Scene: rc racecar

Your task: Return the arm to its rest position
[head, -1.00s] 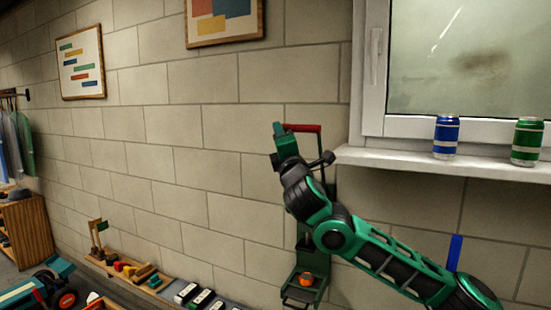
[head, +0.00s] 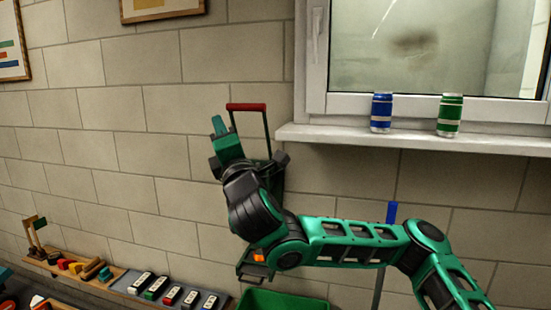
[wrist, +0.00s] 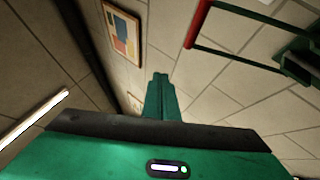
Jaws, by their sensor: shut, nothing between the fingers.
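My gripper (head: 219,126) is green, shut and empty. In the head view it points upward in front of the block wall, just left of a red-topped handle (head: 246,107) on a dark frame. My green and black arm bends across the lower right of the view. In the wrist view my gripper (wrist: 160,77) is a narrow closed shape with nothing held. The red bar (wrist: 198,22) shows at the upper right there, apart from the fingers.
A window sill (head: 330,134) holds a blue can (head: 381,112) and a green can (head: 450,115). A green bin (head: 285,300) stands below my arm. A low shelf (head: 115,283) with small toys runs along the wall. A small orange item (head: 258,256) is partly hidden by my arm.

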